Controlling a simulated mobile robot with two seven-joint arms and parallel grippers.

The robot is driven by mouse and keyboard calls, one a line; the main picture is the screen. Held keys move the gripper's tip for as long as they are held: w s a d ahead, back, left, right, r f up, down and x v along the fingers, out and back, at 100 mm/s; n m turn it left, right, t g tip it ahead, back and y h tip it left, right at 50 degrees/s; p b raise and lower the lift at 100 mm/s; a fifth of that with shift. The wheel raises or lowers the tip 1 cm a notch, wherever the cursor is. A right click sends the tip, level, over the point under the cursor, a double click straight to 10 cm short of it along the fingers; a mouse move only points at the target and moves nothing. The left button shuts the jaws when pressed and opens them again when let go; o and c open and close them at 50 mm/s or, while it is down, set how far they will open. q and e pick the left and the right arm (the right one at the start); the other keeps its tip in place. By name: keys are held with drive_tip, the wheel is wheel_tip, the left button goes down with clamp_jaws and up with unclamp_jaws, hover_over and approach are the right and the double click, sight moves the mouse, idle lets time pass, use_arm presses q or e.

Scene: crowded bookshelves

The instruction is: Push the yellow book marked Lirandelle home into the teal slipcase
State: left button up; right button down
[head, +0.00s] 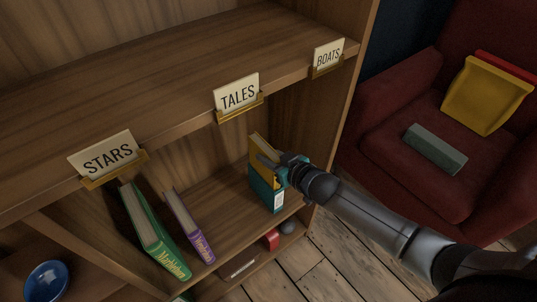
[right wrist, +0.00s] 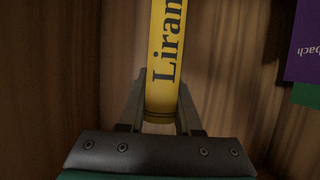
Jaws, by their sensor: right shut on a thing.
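The yellow book (head: 261,145) stands upright in the teal slipcase (head: 264,194), its upper part showing above it. In the right wrist view its yellow spine (right wrist: 165,55) shows dark letters "Liran", the rest cut off. My right gripper (head: 268,163) comes in from the right at the book. In the right wrist view its two fingers (right wrist: 160,108) are on both sides of the spine, shut on the book. The gripper hides part of the book and slipcase in the head view. How deep the book sits is hard to tell. My left gripper is out of view.
A green book (head: 155,235) and a purple book (head: 189,226) lean on the same shelf to the left. Shelf labels read STARS, TALES (head: 238,95) and BOATS. A shelf side wall (head: 325,120) stands close right of the slipcase. A red armchair (head: 400,170) is beyond.

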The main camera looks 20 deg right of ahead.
sight(269, 173)
drive_tip(key=shift+f+b, duration=2.85)
drive_tip(key=shift+f, duration=0.95)
drive_tip(key=c, duration=0.6)
unclamp_jaws()
drive_tip(key=shift+o, duration=0.4)
drive_tip(key=shift+f, duration=0.15)
drive_tip(key=shift+s, duration=0.1)
drive_tip(key=p+v, duration=0.7)
drive_tip(key=v, duration=0.8)
drive_tip(key=shift+p, duration=0.4)
